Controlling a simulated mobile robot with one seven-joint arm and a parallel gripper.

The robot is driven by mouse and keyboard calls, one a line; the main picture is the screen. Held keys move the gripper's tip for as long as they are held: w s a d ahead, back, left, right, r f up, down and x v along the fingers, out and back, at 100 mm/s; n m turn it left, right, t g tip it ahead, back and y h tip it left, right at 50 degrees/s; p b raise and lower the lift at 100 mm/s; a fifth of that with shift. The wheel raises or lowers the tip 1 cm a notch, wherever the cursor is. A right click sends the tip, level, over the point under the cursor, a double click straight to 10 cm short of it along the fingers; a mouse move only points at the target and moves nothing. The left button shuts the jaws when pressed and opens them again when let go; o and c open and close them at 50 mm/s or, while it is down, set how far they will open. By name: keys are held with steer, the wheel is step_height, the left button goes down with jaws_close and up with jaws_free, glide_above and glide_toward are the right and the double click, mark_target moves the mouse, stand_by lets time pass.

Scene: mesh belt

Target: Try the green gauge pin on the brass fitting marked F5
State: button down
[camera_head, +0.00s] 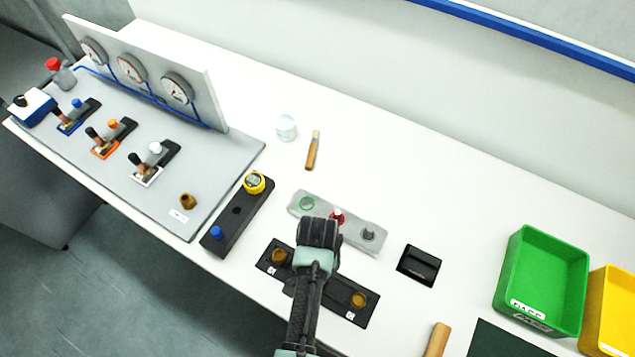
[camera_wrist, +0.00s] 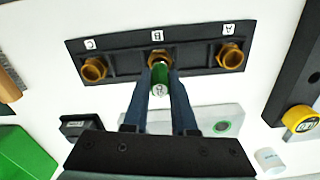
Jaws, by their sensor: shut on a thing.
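My gripper (camera_wrist: 161,72) is shut on the green gauge pin (camera_wrist: 159,82), at the middle brass fitting (camera_wrist: 157,54) of a black holder (camera_wrist: 120,57). The label there reads B. The pin overlaps this fitting; I cannot tell whether it is inside the bore or just above. Brass fittings marked C (camera_wrist: 93,69) and A (camera_wrist: 230,56) sit at the holder's ends. In the head view my gripper (camera_head: 318,262) hides the middle fitting and pin. Another brass fitting (camera_head: 188,201) stands on the grey panel base, its label too small to read. No F5 mark is legible.
A pale gauge rack (camera_head: 322,218) holds a red pin (camera_head: 337,216) and a grey pin (camera_head: 369,232); its green-ringed place (camera_head: 307,203) is empty. A black block with a yellow dial (camera_head: 254,183), a small black box (camera_head: 418,265) and a green bin (camera_head: 545,278) stand nearby.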

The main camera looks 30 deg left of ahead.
steer(key=shift+r+p, duration=0.7)
steer(key=shift+r, duration=0.05)
steer(key=shift+p, duration=0.5)
stand_by(1.3)
steer(key=shift+f+b, duration=0.6)
steer(key=shift+f, duration=0.2)
stand_by(0.8)
steer(key=shift+r, duration=0.1)
steer(key=shift+r+p, duration=0.7)
steer(key=shift+p, duration=0.1)
